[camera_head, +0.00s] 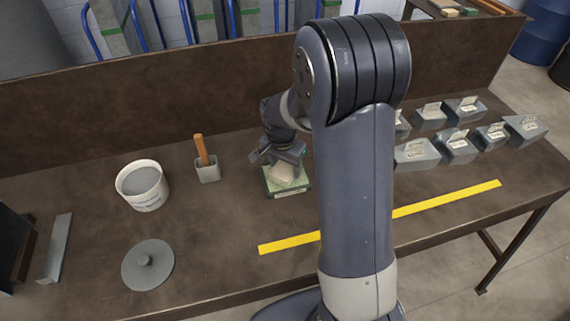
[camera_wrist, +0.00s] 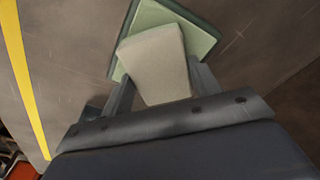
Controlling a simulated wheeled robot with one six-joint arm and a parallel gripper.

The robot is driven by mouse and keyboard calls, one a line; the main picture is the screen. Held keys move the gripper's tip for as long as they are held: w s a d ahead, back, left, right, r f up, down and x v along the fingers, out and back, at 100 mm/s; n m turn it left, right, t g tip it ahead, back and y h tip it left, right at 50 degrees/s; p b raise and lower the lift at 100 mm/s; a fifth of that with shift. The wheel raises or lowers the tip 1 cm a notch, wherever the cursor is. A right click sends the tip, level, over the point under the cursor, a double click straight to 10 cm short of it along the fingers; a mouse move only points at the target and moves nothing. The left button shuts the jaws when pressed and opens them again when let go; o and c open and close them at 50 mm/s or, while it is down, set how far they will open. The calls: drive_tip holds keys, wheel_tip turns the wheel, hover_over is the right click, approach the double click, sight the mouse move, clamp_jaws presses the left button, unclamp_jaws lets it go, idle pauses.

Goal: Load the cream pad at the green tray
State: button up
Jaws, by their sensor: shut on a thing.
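The cream pad (camera_wrist: 157,62) is a pale block that widens toward one end. My gripper (camera_wrist: 160,85) is shut on it, with one finger along each side. The green tray (camera_wrist: 200,38) lies on the bench just beyond and under the pad in the wrist view. In the head view the tray (camera_head: 270,188) sits left of my arm, with the pad (camera_head: 284,174) over it and my gripper (camera_head: 282,160) above. I cannot tell whether the pad touches the tray. My gripper hides part of both.
A white bucket (camera_head: 142,187), a small cup with an orange-handled tool (camera_head: 204,158) and a round grey lid (camera_head: 148,266) stand to the left. A yellow strip (camera_head: 445,198) crosses the bench front. A low back wall (camera_head: 200,85) bounds it.

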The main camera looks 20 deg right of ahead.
sight(285, 168)
drive_tip(key=shift+r+p, duration=2.4)
drive_tip(key=shift+r, duration=1.1)
